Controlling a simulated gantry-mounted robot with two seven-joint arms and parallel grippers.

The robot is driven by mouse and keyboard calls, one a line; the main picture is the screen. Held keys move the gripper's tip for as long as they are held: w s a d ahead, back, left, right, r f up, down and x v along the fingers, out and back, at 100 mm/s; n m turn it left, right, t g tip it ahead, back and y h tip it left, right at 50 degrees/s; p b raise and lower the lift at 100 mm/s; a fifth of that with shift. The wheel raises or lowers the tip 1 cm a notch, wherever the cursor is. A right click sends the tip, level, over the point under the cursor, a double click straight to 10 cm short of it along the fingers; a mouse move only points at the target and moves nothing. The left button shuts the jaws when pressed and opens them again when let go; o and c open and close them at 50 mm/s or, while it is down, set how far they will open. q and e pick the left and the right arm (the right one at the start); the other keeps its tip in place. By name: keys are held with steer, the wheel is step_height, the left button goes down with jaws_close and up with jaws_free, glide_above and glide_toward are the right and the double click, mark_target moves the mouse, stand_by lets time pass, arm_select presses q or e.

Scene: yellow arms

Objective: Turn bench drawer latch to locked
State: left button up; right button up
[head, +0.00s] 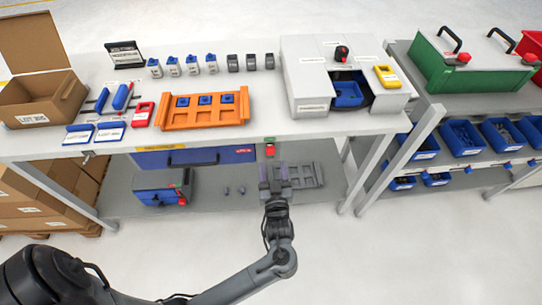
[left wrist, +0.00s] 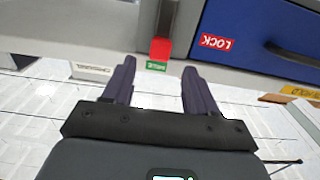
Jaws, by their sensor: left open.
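The blue bench drawer (head: 195,157) sits under the tabletop, closed as far as I can see. Its red LOCK label (left wrist: 216,42) is at the drawer end nearest the latch. The red latch (head: 270,150) is on the bench front just right of the drawer, below a small green label (head: 269,140). My left gripper (head: 274,176) is below and in front of the latch. In the left wrist view the open fingers (left wrist: 156,80) point toward the red latch (left wrist: 160,49), which lies between their lines, beyond the tips. Nothing is held. My right gripper is not seen.
The bench top (head: 210,140) overhangs the drawer; an orange tray (head: 202,110) stands on it. A grey tray (head: 305,175) and a blue box (head: 158,190) are on the lower shelf. A bench leg (head: 372,165) stands to the right. The floor in front is clear.

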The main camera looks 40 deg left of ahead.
mark_target(271, 153)
arm_select(q)
steer(key=shift+b+x, duration=0.5)
steer(key=shift+x, duration=2.45)
jaws_close()
